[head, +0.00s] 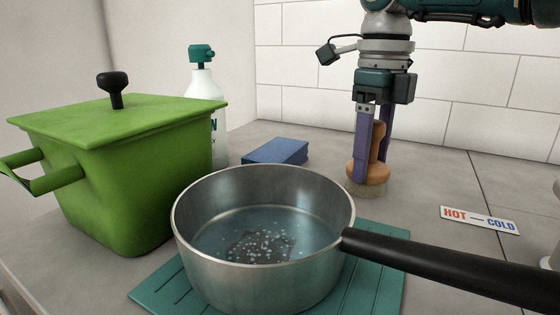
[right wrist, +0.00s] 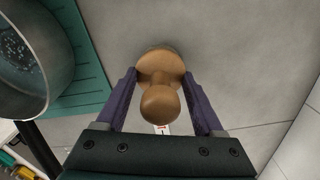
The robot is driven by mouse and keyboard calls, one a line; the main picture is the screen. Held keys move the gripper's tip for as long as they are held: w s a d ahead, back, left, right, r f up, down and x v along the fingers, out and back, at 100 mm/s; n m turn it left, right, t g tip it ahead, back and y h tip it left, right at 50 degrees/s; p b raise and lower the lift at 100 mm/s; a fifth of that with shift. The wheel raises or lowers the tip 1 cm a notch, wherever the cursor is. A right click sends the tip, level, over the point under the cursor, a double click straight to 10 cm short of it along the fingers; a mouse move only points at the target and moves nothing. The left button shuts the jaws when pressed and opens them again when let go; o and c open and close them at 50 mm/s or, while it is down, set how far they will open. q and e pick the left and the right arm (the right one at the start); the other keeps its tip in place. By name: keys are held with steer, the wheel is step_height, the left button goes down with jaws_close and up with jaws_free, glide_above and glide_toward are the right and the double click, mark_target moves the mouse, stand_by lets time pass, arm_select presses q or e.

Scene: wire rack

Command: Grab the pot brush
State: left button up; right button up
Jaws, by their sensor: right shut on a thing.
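The pot brush (head: 377,155) has a tan wooden knob handle and pale bristles and stands upright on the grey counter, right of the saucepan. It also shows in the right wrist view (right wrist: 160,102), seen from above. My right gripper (head: 374,165) comes down from above, with its purple fingers on both sides of the brush. In the right wrist view the fingers (right wrist: 160,88) flank the brush body, and the gripper is shut on it. The bristles look at counter level; whether they touch it is hard to tell. My left gripper is not in view.
A steel saucepan (head: 187,239) with bubbly water sits on a teal mat (head: 380,285), its black handle (head: 440,265) reaching right. A green lidded pot (head: 140,180), a spray bottle (head: 205,85) and a blue sponge-like block (head: 276,151) stand left and behind. A HOT—COLD label (head: 480,219) lies right.

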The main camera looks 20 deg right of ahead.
steer(key=c, duration=0.4)
steer(key=shift+o, duration=0.2)
step_height(320, 180, up, 20)
steer(key=p, duration=1.8)
